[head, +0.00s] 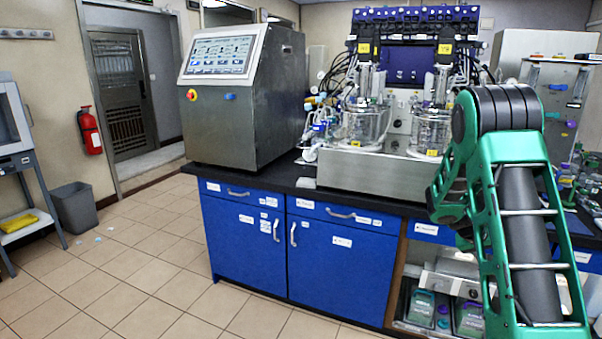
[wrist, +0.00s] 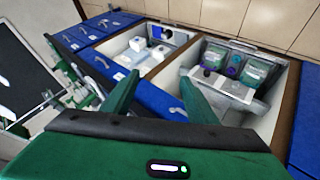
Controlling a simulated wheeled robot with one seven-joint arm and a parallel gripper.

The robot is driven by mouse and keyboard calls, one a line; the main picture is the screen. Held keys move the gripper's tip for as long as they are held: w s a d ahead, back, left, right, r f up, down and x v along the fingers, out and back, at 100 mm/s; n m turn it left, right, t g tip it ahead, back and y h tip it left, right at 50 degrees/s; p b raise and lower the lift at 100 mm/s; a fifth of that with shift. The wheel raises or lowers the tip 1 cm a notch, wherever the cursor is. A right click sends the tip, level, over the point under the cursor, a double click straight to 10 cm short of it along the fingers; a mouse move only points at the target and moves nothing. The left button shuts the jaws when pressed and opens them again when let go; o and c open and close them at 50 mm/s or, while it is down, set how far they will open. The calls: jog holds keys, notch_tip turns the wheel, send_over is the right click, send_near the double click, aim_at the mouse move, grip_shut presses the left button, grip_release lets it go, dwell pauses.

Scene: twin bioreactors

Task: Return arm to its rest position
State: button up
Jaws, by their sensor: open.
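My green arm (head: 525,220) rises at the right of the head view and bends at a dark joint near the top. It stands in front of the bench's right part. My gripper (wrist: 160,92) shows in the wrist view, with its two green fingers apart and nothing between them. The fingers point toward the blue cabinet fronts and the open shelf bays under the bench. In the head view the gripper is not clearly visible, as the arm covers that area.
Twin glass vessels (head: 365,124) stand on the black bench beside a steel console (head: 245,95). Blue cabinets (head: 342,258) are below. Open bays hold green-lidded boxes (wrist: 262,70). A grey bin (head: 74,208) stands at the left. Tiled floor (head: 150,290) is mostly clear.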

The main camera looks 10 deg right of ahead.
jog(key=s+a+r+y, duration=0.3)
jog(key=s+a+r, duration=0.1)
jog(key=s+a, duration=0.6)
jog(key=s+a+r+y, duration=0.3)
jog(key=s+a+r, duration=0.1)
jog(key=s+a, duration=0.6)
jog(key=s+a+r+n+y, duration=0.1)
jog(key=s+a+r+y, duration=0.2)
jog(key=s+a, duration=0.7)
jog(key=s, duration=0.3)
jog(key=shift+r+y, duration=0.3)
jog(key=shift+r, duration=0.1)
